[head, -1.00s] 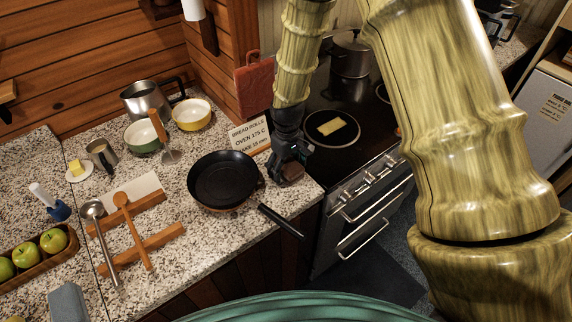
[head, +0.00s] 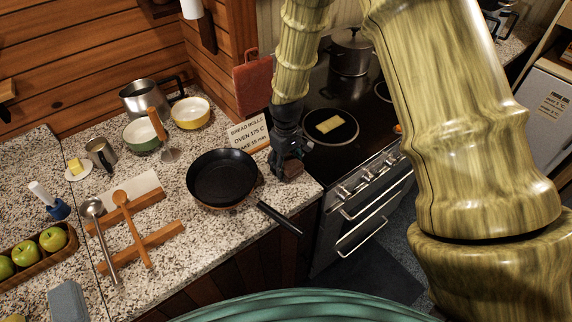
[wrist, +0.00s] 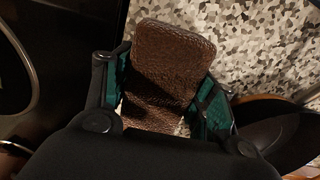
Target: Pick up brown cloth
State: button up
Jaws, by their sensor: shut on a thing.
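The brown cloth (wrist: 172,62) shows in the wrist view as a dark brown, textured slab with rounded corners. It sits between the two green-padded fingers of my gripper (wrist: 160,104), which is shut on it. In the head view my gripper (head: 287,172) points down at the counter's right end, between the black pan and the stove. Only a small part of the brown cloth (head: 293,169) shows there, at the fingertips. I cannot tell whether it still touches the counter.
A black frying pan (head: 222,178) lies just left of my gripper, its handle over the counter's front edge. A recipe card (head: 248,133) stands behind. The stove (head: 340,160) with a pot (head: 350,55) is at right. A wooden rack (head: 140,249) with utensils is at left.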

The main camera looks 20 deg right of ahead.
aim_at(286, 159)
jog(key=shift+r+b, duration=1.5)
jog(key=shift+r, duration=3.25)
